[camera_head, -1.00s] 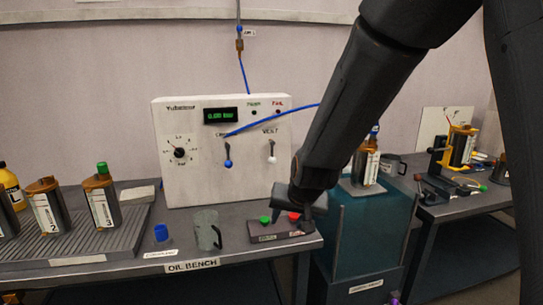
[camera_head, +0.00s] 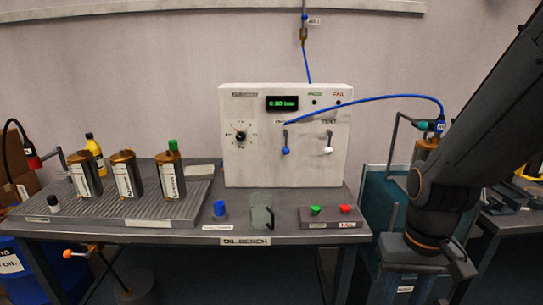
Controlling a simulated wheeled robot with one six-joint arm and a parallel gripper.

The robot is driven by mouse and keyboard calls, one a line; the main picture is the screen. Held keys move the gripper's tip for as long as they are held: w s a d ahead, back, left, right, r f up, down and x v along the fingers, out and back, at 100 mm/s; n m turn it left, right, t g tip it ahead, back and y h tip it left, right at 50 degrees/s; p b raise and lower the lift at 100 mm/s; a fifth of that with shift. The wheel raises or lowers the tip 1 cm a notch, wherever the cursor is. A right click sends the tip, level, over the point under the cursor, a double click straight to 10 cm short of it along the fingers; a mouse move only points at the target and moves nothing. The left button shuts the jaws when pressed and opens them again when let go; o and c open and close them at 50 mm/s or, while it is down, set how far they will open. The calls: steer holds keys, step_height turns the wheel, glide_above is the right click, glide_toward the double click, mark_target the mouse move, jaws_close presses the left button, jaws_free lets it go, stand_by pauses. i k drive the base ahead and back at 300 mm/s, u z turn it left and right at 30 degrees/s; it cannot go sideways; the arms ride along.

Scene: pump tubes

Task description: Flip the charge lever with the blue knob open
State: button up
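The charge lever with the blue knob (camera_head: 285,151) hangs downward on the front of the white control panel (camera_head: 255,165), left of the white-knobbed vent lever (camera_head: 329,149). A blue hose runs from above the charge lever off to the right. The green display (camera_head: 282,103) above it is lit, but its digits are hard to read. My gripper (camera_head: 462,268) is at the lower right, well away from the panel and to the right of the bench. My arm partly hides it, and its fingers do not show clearly enough to tell whether they are open.
Green (camera_head: 316,210) and red (camera_head: 345,209) buttons sit on a block at the bench's front right. A glass mug (camera_head: 262,211) and blue cap (camera_head: 219,208) stand before the panel. Several canisters stand on the ribbed tray (camera_head: 110,213) at left. Space before the levers is clear.

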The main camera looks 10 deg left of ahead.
mark_target(285, 151)
steer(key=u, duration=1.8)
steer(key=k, duration=0.75)
steer(key=z, duration=1.05)
steer(key=i, duration=0.5)
